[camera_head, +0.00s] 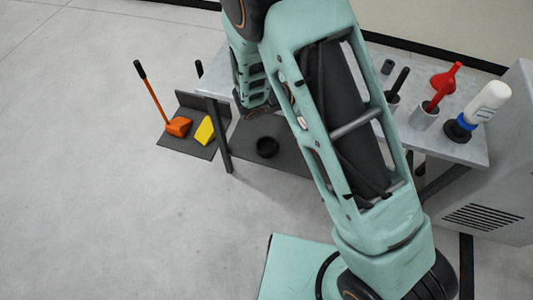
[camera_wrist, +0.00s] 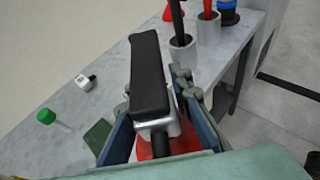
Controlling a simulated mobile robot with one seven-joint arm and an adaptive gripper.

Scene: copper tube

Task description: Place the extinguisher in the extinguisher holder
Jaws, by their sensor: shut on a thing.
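The extinguisher (camera_wrist: 180,140) is between my gripper's fingers in the wrist view. Its black handle (camera_wrist: 149,75) points up the picture, with a silver valve below and part of the red body showing lower down. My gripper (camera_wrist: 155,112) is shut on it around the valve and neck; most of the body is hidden. In the head view my arm covers the extinguisher. A black ring (camera_head: 267,147) on the dark low platform under the table could be the extinguisher holder; I cannot tell for certain.
The grey table (camera_head: 455,145) carries grey cups (camera_head: 424,117) with red and black handled items, a red funnel (camera_head: 446,78) and a white bottle (camera_head: 487,102). The floor in front is clear.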

